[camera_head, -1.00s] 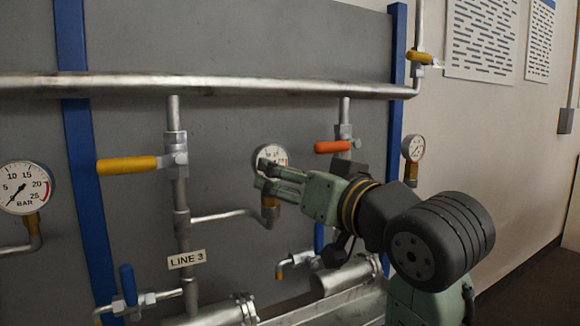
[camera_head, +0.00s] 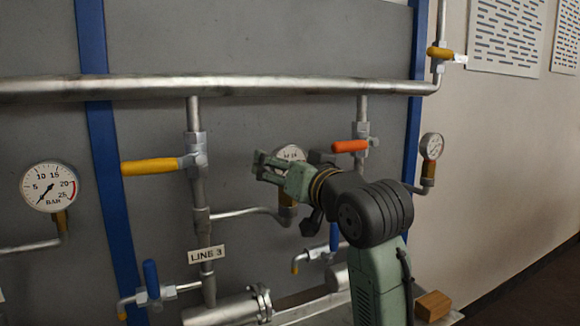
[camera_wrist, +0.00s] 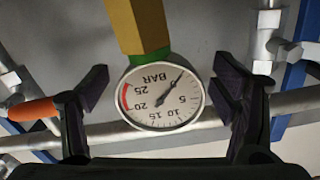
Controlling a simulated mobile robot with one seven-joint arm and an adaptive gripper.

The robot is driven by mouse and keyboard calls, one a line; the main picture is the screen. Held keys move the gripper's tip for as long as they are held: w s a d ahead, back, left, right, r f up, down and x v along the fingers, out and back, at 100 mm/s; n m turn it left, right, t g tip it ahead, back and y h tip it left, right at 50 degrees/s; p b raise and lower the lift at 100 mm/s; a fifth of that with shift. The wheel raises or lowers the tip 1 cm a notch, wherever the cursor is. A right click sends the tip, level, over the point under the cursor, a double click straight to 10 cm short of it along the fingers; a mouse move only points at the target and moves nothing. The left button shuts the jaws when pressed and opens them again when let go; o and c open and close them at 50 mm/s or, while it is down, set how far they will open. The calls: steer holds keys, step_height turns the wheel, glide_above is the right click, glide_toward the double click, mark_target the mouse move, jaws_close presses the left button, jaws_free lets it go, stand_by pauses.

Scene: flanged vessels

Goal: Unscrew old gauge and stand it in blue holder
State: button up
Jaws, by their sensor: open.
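A round white gauge (camera_head: 290,153) on a brass fitting (camera_head: 287,213) is at the middle of the head view, partly hidden by my gripper (camera_head: 268,168). In the wrist view the gauge (camera_wrist: 161,97) appears upside down, with its needle near zero and a red band at 20 to 25. Its brass hex fitting (camera_wrist: 138,27) shows with a green ring at its base. My gripper (camera_wrist: 162,90) is open, one finger on each side of the gauge with visible gaps. The blue holder is not in view.
A larger gauge (camera_head: 48,187) is at left and another (camera_head: 431,146) at right. A yellow lever (camera_head: 150,166) and an orange lever (camera_head: 350,146) stick out near the pipes. A long horizontal pipe (camera_head: 230,86) runs above. A wooden block (camera_head: 433,306) sits lower right.

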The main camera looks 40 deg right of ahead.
steer(key=shift+c, duration=0.4)
steer(key=c, duration=1.4)
steer(key=shift+o, duration=0.2)
steer(key=n+y, duration=0.2)
steer(key=y, duration=0.1)
steer(key=shift+t, duration=0.3)
steer(key=n+y, duration=0.2)
steer(key=y, duration=0.1)
steer(key=n+g+y, duration=0.1)
steer(key=n+y, duration=0.1)
steer(key=y, duration=0.2)
steer(key=shift+r, duration=0.15)
steer(key=n+g+y, duration=0.1)
steer(key=n+y, duration=0.1)
steer(key=y, duration=0.1)
steer(key=n+g+y, duration=0.2)
steer(key=n+y, duration=0.1)
steer(key=shift+s+a+g, duration=0.1)
steer(key=shift+a+g, duration=0.05)
steer(key=shift+g, duration=0.15)
steer(key=shift+s+n+g+y, duration=0.1)
steer(key=shift+n+g+y, duration=0.75)
steer(key=shift+y, duration=0.25)
